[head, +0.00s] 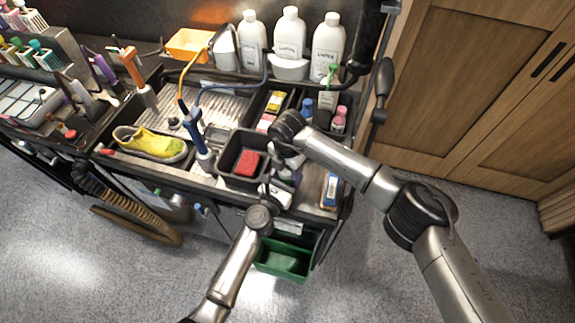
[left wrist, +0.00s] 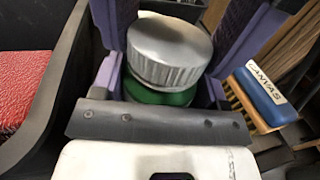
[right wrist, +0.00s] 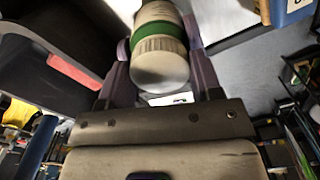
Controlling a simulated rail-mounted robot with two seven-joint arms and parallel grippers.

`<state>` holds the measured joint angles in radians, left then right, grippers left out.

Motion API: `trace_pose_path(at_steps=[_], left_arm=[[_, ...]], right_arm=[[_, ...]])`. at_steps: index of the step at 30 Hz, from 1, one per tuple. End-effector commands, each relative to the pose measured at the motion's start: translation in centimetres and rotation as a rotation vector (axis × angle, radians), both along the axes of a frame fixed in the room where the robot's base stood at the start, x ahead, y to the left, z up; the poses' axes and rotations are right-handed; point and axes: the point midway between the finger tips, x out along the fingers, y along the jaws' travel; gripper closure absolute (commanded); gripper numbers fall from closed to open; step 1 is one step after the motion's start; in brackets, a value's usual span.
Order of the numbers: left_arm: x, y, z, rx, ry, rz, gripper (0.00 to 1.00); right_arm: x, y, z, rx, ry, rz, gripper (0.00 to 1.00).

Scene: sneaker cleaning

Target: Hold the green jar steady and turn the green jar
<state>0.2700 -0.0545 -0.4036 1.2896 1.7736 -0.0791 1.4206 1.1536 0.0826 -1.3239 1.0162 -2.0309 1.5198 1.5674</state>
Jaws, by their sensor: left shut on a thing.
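The green jar, with a ribbed silver lid, stands between my left gripper's (left wrist: 168,50) purple fingers in the left wrist view; its green body (left wrist: 160,96) shows below the lid. My left gripper is shut on it. In the right wrist view a ribbed end and a green band of the jar (right wrist: 158,45) lie between the fingers of my right gripper (right wrist: 162,62). The right fingers stand apart on either side, not visibly clamped. In the head view my right gripper (head: 289,163) comes down from above, close to the left one; the hands largely hide the jar.
A black tray (head: 228,158) with a red sponge (head: 247,162) is just left of the grippers. A blue block marked CANVAS (head: 330,190) lies to the right. White bottles (head: 290,35) stand behind, a yellow shoe (head: 150,142) left. A green bin (head: 283,262) is below the front edge.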

Motion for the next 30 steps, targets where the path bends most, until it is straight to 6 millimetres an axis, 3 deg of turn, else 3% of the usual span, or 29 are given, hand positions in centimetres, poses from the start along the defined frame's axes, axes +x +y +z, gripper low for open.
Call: trace_pose_path(at_steps=[7,11,24,30], left_arm=[[0.00,0.00,0.00,0.000,0.000,0.000,0.99],[0.00,0.00,0.00,0.000,0.000,0.000,0.99],[-0.01,0.00,-0.01,0.000,0.000,0.000,0.99],[-0.02,-0.01,-0.01,0.000,0.000,0.000,0.99]], right_arm=[[0.02,-0.01,0.03,0.000,0.000,0.000,0.70],[0.03,-0.03,0.05,-0.001,-0.001,0.029,0.71],[0.07,-0.06,0.11,-0.002,-0.002,0.764,0.72],[0.05,-0.04,0.11,-0.001,-0.002,0.889,0.72]])
